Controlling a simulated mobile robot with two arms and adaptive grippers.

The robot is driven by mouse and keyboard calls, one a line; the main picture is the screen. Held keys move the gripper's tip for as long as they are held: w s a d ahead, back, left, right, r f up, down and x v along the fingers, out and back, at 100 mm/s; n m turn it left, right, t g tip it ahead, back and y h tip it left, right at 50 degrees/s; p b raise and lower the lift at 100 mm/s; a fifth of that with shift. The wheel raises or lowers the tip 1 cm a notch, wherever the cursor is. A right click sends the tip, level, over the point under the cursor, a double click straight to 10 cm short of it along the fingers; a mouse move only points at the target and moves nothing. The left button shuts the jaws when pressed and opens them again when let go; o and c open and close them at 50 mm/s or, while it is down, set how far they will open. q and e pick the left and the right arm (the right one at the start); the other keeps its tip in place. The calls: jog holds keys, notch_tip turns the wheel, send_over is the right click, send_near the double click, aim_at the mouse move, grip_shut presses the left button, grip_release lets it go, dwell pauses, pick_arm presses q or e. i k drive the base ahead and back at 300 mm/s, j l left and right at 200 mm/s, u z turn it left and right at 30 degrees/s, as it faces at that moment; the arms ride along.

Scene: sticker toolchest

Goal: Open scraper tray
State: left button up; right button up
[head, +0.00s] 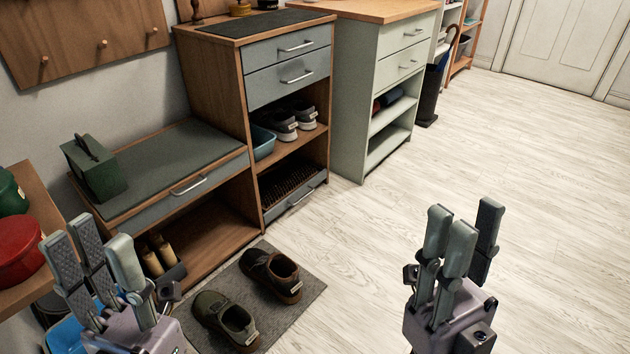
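The scraper tray (293,204) is a low grey-fronted tray with dark bristles and a metal handle (301,197). It sits in the bottom of the tall wood cabinet (216,80), and its front looks about level with the cabinet face. My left gripper (102,240) is at the lower left, empty, its fingers apart. My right gripper (468,228) is at the lower right over the floor, empty, its fingers apart. Both are well away from the tray handle.
A mat (308,285) with two dark shoes (226,318) lies in front of the cabinet. A low bench with a drawer (190,186) adjoins it on the left. A pale green cabinet (349,100) stands to the right. The floor (530,170) at right is clear.

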aim_at(278, 190)
jog(key=i+l+u, duration=0.35)
jog(key=i+l, duration=0.3)
jog(key=i+l+u, duration=0.35)
jog(key=i+l, duration=0.4)
jog(key=l+u, duration=0.1)
jog(key=u, duration=0.45)
